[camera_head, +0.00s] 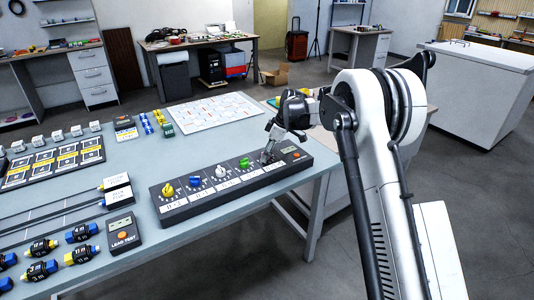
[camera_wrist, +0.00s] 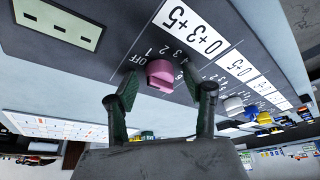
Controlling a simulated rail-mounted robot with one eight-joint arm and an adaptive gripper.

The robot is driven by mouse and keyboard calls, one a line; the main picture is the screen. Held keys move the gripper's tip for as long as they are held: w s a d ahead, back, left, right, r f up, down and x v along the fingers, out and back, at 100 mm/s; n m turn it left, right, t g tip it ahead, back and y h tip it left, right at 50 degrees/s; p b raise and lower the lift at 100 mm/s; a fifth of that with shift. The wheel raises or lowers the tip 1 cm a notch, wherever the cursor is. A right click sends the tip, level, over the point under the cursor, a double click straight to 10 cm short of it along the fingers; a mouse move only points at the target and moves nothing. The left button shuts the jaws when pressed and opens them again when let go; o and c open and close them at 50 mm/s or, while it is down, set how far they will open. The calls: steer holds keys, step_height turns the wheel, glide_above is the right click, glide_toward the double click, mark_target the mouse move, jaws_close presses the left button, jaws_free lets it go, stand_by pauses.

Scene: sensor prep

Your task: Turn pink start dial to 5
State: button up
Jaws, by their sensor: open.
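The pink dial (camera_wrist: 160,73) shows in the wrist view, on a dark panel with OFF and numbers printed around it. A label reading 0+3+5 (camera_wrist: 190,22) lies beyond it. My gripper (camera_wrist: 160,92) is open, with one finger on each side of the pink dial; I cannot tell whether the fingers touch it. In the head view my gripper (camera_head: 270,152) is over the right end of the dial panel (camera_head: 230,182) and hides the pink dial there. I cannot read which number the dial points at.
The panel also carries a yellow dial (camera_head: 168,190), a blue dial (camera_head: 195,181), a white dial (camera_head: 221,172) and a green dial (camera_head: 244,163). An orange button (camera_head: 296,153) is at its right end. A LEAK TEST box (camera_head: 123,233) stands left on the table (camera_head: 150,258).

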steer(key=c, duration=1.1)
steer(key=shift+c, duration=0.2)
